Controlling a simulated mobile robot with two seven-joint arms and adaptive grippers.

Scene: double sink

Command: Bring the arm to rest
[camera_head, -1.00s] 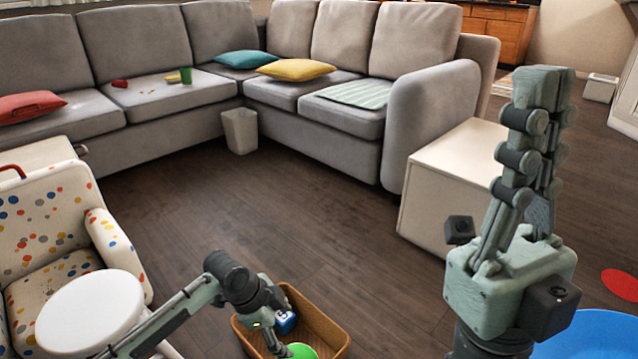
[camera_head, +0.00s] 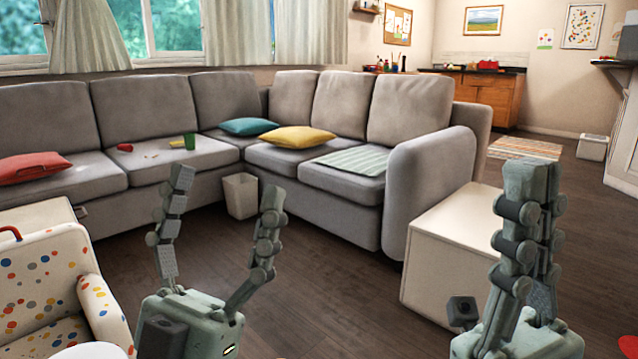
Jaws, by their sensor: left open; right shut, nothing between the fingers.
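My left gripper (camera_head: 228,205) stands upright at the lower left of the middle, its two fingers spread wide and pointing up. It is open, with nothing between the fingers. My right gripper (camera_head: 528,185) stands upright at the lower right, its fingers together and pointing up. It is shut and empty. Both are seen in front of the living-room floor (camera_head: 345,285), and neither visibly touches anything. The arm links below the grippers are cut off by the lower picture edge.
A grey corner sofa (camera_head: 330,180) runs across the back, with a red cushion (camera_head: 32,167), teal cushion (camera_head: 248,126) and yellow cushion (camera_head: 297,137). A white bin (camera_head: 240,195), a white box-shaped table (camera_head: 450,245) and a dotted armchair (camera_head: 50,290) stand around open floor.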

